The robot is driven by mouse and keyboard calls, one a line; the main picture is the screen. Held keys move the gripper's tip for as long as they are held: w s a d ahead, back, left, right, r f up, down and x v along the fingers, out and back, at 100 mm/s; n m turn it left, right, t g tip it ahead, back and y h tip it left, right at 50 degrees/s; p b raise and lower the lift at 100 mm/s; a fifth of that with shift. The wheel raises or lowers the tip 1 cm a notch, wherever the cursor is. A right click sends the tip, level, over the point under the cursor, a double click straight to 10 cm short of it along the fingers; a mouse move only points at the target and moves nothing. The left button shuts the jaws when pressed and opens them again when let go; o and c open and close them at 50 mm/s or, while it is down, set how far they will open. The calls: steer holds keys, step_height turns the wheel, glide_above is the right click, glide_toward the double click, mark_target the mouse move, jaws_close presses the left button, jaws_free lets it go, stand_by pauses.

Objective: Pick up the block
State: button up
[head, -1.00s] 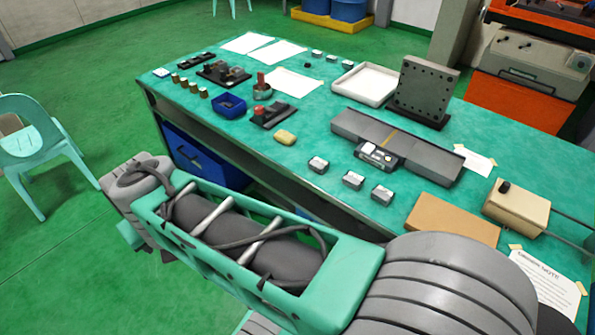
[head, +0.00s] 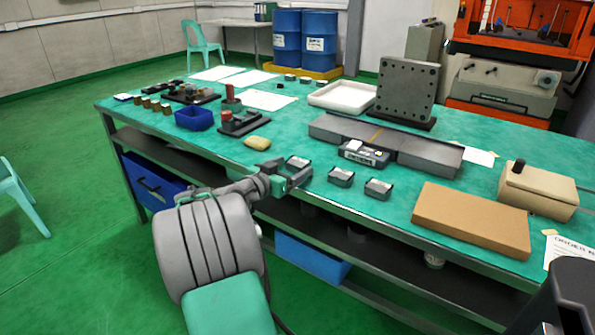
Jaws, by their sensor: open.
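Three small grey blocks with light tops sit near the front edge of the green table. The left block (head: 298,162) is right at my gripper (head: 291,173), the middle block (head: 341,177) and right block (head: 378,189) stand clear of it. My gripper is open, at the table's front edge, and partly covers the left block's near side. I cannot tell whether the block is between the fingers or just beyond them, or whether they touch.
A yellow sponge-like piece (head: 257,143) lies behind and left of my gripper. A long grey bar (head: 430,150) and a dark device (head: 364,153) lie behind the blocks. A brown flat box (head: 472,219) lies to the right.

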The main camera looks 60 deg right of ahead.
mark_target(293, 165)
steer(key=x, duration=0.3)
steer(key=shift+d, duration=0.3)
jaws_close()
stand_by(0.6)
steer(key=shift+r, duration=0.1)
